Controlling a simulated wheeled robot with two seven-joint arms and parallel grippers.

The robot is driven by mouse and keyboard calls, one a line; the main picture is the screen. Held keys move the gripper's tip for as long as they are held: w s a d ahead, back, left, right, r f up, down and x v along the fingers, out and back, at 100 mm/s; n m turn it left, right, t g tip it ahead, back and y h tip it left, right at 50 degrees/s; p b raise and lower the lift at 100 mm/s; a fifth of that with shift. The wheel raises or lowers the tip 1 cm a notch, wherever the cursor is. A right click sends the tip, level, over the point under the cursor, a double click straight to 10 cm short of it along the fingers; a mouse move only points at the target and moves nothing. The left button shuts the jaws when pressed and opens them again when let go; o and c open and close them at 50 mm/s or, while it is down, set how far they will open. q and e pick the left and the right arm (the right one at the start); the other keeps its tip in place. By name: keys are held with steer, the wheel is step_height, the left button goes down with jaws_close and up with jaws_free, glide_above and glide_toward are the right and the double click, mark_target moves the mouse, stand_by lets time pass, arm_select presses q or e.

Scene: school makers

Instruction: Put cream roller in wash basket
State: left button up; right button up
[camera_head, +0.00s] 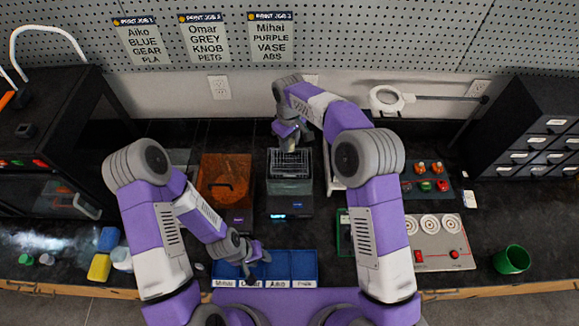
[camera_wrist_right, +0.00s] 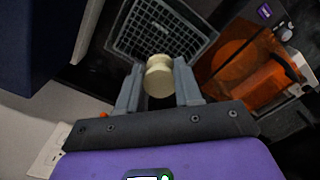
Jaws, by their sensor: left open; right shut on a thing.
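The cream roller (camera_wrist_right: 158,76) shows in the right wrist view as a short, waisted spool. My right gripper (camera_wrist_right: 158,86) is shut on it, with a finger on each side. The wash basket (camera_wrist_right: 125,42) lies beyond the roller in that view, a dark tray with a light grid floor. In the head view the wash basket (camera_head: 290,168) is on a dark machine at the middle back, and my right gripper (camera_head: 288,138) is just above its far side. The roller is too small to make out there. My left gripper (camera_head: 252,268) is open, low over the blue bins.
An orange-covered machine (camera_head: 222,183) stands left of the basket's machine (camera_head: 290,203). Labelled blue bins (camera_head: 304,264) line the front edge. A control panel (camera_head: 430,243) and a green cup (camera_head: 511,260) are at the right. A magnifier lamp (camera_head: 388,98) is behind.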

arm_select(q)
steer(key=shift+s+r, duration=0.1)
arm_select(e)
glide_above(289, 166)
step_height(289, 166, down, 5)
steer(key=shift+d+f, duration=0.1)
steer(key=shift+f, duration=0.7)
arm_select(q)
steer(key=shift+r, duration=0.1)
arm_select(e)
step_height(289, 166, down, 3)
steer(key=shift+f, duration=0.1)
steer(key=shift+w, duration=0.1)
steer(key=shift+f, duration=0.15)
arm_select(q)
steer(key=shift+f, duration=0.2)
arm_select(e)
steer(key=o, duration=1)
